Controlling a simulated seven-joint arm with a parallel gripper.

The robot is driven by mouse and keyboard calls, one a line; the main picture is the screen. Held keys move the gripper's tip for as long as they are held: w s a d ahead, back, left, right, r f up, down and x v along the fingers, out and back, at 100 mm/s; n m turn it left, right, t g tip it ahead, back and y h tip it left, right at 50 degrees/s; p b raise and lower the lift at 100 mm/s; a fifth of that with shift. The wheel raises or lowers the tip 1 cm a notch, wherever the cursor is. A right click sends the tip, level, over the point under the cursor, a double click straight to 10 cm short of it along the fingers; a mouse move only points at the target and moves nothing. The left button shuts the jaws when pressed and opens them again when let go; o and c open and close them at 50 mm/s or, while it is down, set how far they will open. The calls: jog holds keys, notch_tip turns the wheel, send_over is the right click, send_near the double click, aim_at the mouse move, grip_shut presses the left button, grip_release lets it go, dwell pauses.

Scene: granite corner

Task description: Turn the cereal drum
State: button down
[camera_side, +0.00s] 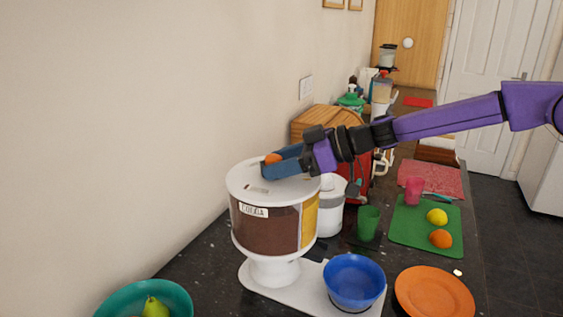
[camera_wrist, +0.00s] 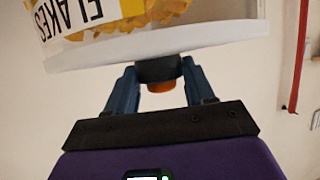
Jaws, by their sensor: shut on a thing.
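The cereal drum (camera_side: 265,225) is a clear round container with a white lid, on a white stand. Its front section holds dark brown cereal behind a label that seems to read COCOA, and a yellow section shows on its right. In the wrist view the drum (camera_wrist: 230,38) shows a FLAKES label and yellow flakes. My gripper (camera_side: 280,167) reaches in from the right over the lid. Its blue fingers are shut on the dark knob with an orange end (camera_wrist: 160,78); the orange part also shows in the side view (camera_side: 273,158). The fingers partly hide the knob.
A blue bowl (camera_side: 354,284) sits on the stand's base, right of the drum. An orange plate (camera_side: 435,293), green mat (camera_side: 417,241) with fruit, green cup (camera_side: 369,223) and teal bowl (camera_side: 120,292) stand around. A white canister (camera_side: 330,219) is close behind the drum, near the wall.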

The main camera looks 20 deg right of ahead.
jog(key=shift+s+m+t+h, duration=0.15)
jog(key=shift+m+t+h, duration=0.95)
jog(key=shift+m+t, duration=0.35)
jog(key=shift+s+a+m+t+h, duration=0.1)
jog(key=shift+a+m+t+h, duration=0.1)
jog(key=shift+m+t+h, duration=0.4)
jog(key=shift+s+a+m+t+h, duration=0.1)
jog(key=shift+m+t+h, duration=0.35)
jog(key=shift+m+h, duration=0.55)
jog(key=shift+c, duration=2)
grip_release()
jog(key=v, duration=1.7)
jog(key=shift+s+d, duration=0.2)
jog(key=shift+d, duration=0.1)
jog(key=shift+y, duration=0.3)
